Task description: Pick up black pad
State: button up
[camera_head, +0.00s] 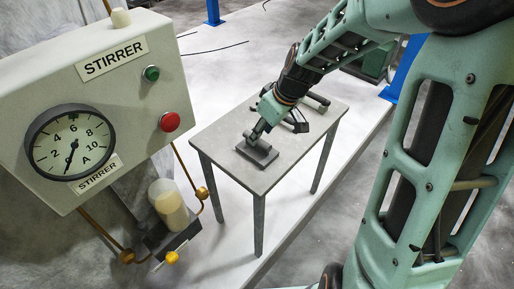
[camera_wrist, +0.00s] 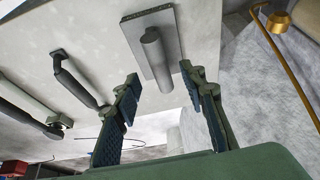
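The black pad (camera_head: 257,153) lies on the small grey table (camera_head: 215,150), near its front edge in the head view. It is a flat dark plate with a raised handle. In the wrist view the dark grey pad (camera_wrist: 135,38) shows with its round handle (camera_wrist: 155,60) pointing toward my gripper. My gripper (camera_wrist: 160,85) is open and empty. The near end of the handle shows in line with the gap between the fingertips, and I see no contact. In the head view my gripper (camera_head: 276,124) is just above and beside the pad, partly covering the handle.
Another dark handled tool (camera_wrist: 75,80) and a pale-handled one (camera_wrist: 30,108) lie on the table beside the pad. A STIRRER panel (camera_head: 110,100) with gauge and buttons stands at left, with a jar (camera_head: 168,203) and a yellow-handled valve (camera_head: 172,257) below it.

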aim_at(257, 146)
jog(key=x, duration=0.5)
jog(key=shift+s+f, duration=0.1)
jog(key=shift+f, duration=0.15)
dwell(0.6)
grip_shut()
dwell(0.3)
